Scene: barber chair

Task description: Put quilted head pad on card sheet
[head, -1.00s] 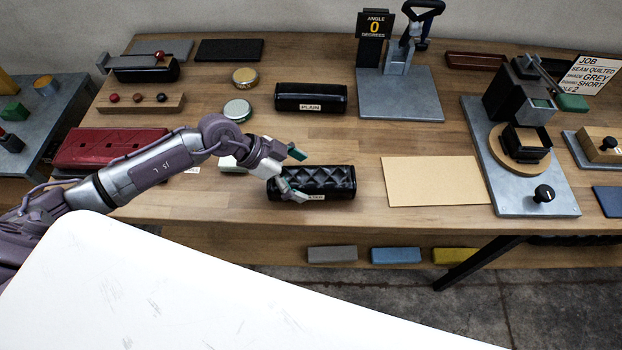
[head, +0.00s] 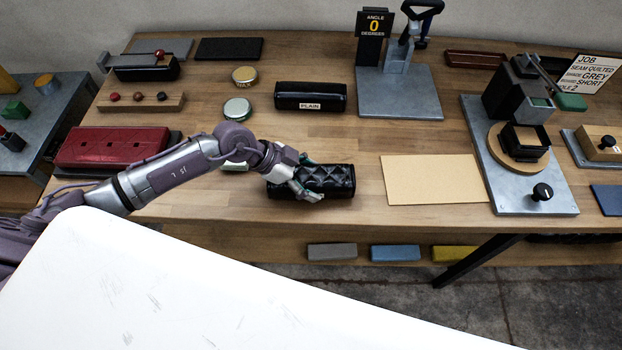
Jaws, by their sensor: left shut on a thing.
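The quilted head pad (head: 338,180) is a black, diamond-stitched block lying on the wooden bench near its front edge. My left gripper (head: 311,180) is shut on the pad's left part from above, with its fingers over the near and far sides. The gripper hides part of the pad and its front label. The card sheet (head: 432,180) is a flat, bare tan rectangle on the bench to the right of the pad, with a gap of wood between them. My right gripper is not in view.
A plain black pad (head: 311,96) lies behind the quilted one. A grey plate with an angle stand (head: 400,95) is behind the card. A press on a metal base (head: 515,180) stands right of the card. Red box (head: 115,148) and round tins (head: 238,108) lie left.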

